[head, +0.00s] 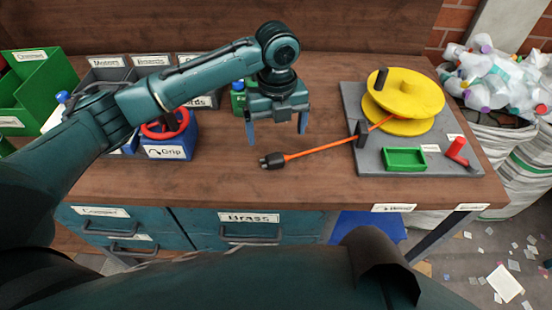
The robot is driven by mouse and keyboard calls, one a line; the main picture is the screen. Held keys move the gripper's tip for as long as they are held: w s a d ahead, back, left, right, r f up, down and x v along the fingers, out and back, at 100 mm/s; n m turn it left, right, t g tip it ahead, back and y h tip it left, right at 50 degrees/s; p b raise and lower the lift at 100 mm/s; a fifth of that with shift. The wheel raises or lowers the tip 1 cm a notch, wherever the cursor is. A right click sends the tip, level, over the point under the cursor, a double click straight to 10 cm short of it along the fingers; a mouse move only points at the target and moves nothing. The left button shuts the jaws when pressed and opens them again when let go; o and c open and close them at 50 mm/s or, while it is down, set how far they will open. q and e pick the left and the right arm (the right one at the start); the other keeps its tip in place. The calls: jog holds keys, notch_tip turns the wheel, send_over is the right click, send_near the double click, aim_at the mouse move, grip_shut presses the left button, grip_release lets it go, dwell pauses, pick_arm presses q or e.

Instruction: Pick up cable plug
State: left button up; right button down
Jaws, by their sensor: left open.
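The cable plug (272,161) is a dark, blocky end on an orange cable (325,149). It lies on the brown wooden bench top. The cable runs up and right, past a dark post, to a yellow reel (405,97) on a grey board. My left gripper (277,133) hangs over the bench, pointing down with its two blue fingers spread apart. It is empty, and in the picture it is just above the plug, apart from it. My right gripper does not show.
A blue "Grip" box (168,148) with a red ring stands left of the gripper, partly behind my arm. A green tray (404,159) and a red piece (457,150) sit on the grey board (375,165). Labelled bins line the back left. The front middle bench is clear.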

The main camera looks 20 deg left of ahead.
aim_at(275, 157)
pick_arm(q)
notch_tip(275, 157, down, 4)
jog(key=shift+r, duration=0.2)
jog(key=shift+a+f, duration=0.2)
jog(key=shift+f, duration=2.5)
jog(key=shift+c, duration=0.2)
jog(key=c, duration=1.1)
notch_tip(275, 157, up, 10)
jog(key=shift+r, duration=0.1)
jog(key=shift+f, duration=0.2)
